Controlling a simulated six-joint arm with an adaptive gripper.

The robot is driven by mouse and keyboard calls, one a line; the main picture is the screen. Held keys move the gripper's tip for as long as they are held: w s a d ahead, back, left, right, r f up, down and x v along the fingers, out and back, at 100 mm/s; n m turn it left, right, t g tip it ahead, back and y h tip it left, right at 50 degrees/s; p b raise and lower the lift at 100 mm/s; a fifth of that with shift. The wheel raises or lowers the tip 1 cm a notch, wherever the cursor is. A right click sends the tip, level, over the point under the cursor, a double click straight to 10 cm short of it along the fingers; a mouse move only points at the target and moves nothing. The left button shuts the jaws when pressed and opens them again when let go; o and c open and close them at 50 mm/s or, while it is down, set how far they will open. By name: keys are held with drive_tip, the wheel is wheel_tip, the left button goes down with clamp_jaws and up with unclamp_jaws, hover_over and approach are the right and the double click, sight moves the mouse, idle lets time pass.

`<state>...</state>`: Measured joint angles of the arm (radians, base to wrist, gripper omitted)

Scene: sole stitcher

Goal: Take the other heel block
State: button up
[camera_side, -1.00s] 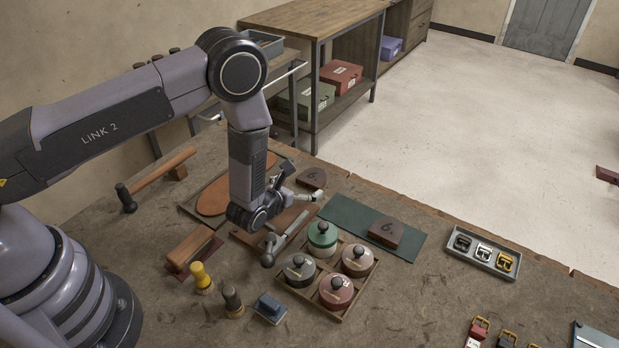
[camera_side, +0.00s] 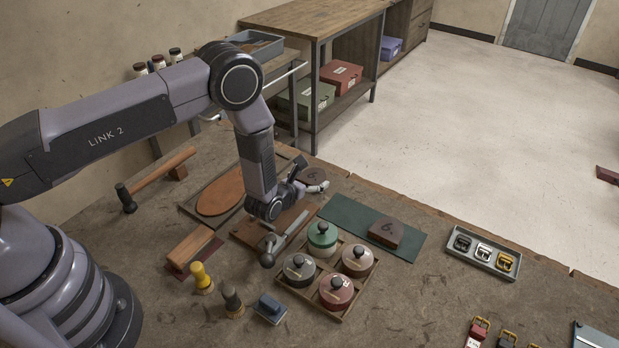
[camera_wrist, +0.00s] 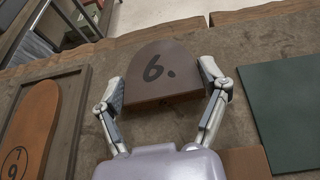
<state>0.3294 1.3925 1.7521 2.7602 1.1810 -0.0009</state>
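One dark brown heel block marked "6." (camera_wrist: 160,72) lies on the bench and fills the upper middle of the wrist view. In the side view this heel block (camera_side: 314,174) is partly hidden by my gripper (camera_side: 312,179). In the wrist view my gripper (camera_wrist: 163,84) is open, with one finger on each side of the block. Its fingertips are close to the block's sides, and I cannot see a firm grip. A second heel block marked 6 (camera_side: 386,233) lies on the green mat (camera_side: 345,217).
A wooden tray of several knobbed round pots (camera_side: 338,290) stands in front of the mat. A sole (camera_wrist: 28,130) lies in a tray at left in the wrist view. A buckle tray (camera_side: 483,251) is at right.

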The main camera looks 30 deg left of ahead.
drive_tip(key=c, duration=0.5)
drive_tip(key=shift+r, duration=0.1)
